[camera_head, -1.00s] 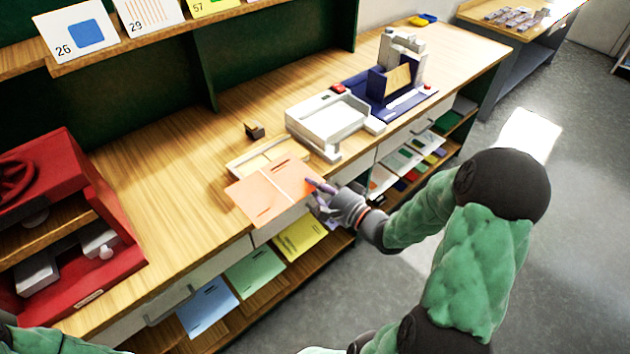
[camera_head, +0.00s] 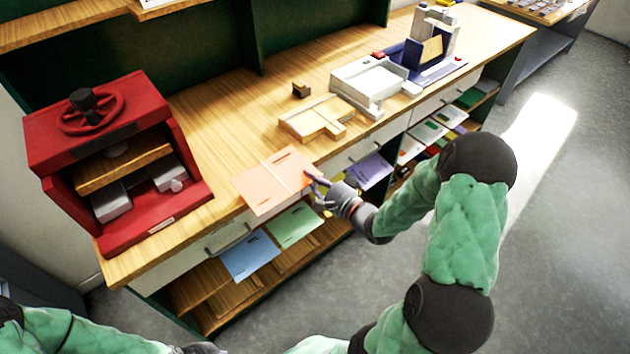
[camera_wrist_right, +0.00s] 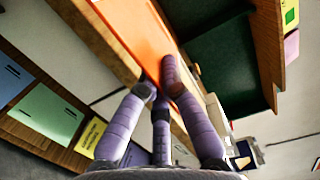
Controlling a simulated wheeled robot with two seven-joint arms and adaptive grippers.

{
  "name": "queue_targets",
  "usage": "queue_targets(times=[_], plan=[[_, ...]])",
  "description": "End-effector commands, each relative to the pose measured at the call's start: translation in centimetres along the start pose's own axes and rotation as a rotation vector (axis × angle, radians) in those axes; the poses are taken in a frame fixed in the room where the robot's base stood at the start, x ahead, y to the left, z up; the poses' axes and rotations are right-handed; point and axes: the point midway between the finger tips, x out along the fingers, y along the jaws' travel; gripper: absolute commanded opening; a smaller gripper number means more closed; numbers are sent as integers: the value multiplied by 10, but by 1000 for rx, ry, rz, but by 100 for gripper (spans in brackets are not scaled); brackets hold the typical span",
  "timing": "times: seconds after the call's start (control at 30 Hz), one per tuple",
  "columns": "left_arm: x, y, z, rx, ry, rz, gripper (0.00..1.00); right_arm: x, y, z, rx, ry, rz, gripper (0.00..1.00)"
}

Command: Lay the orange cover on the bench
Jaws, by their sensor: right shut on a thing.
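The orange cover (camera_head: 272,182) is a flat, pale orange sheet with a crease line and small dark marks. It is over the front edge of the wooden bench (camera_head: 225,110), between the red press and the wooden tray. I cannot tell whether it touches the bench top. My right gripper (camera_head: 316,187) is shut on the cover's right edge. In the right wrist view the purple fingers (camera_wrist_right: 165,90) meet at the edge of the orange cover (camera_wrist_right: 138,35). Of my left arm, only the sleeve and a grey cuff show at the bottom; its fingers are out of frame.
A red press (camera_head: 110,150) stands on the bench at left. A wooden tray (camera_head: 318,118), a small brown block (camera_head: 301,90) and a white device (camera_head: 370,85) stand to the right. Blue (camera_head: 250,256) and green (camera_head: 293,225) sheets lie on the shelf below. Bench top behind the cover is clear.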

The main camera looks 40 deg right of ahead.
Motion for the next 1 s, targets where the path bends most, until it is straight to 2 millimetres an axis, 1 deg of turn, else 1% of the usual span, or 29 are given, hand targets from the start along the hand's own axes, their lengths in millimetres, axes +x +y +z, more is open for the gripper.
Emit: queue_targets(times=[0.03,0.7,0.8,1.0], plan=[[6,-2,0,0,0,0,0,6,5,0,-1,-2,-2,0],[44,-16,-2,-1,0,0,0,71,39,-8,0,-2,-1,0],[51,-18,-2,-1,0,0,0,74,50,-9,1,-1,0,0],[59,-21,-2,-1,0,0,0,79,63,-10,1,-1,1,0]])
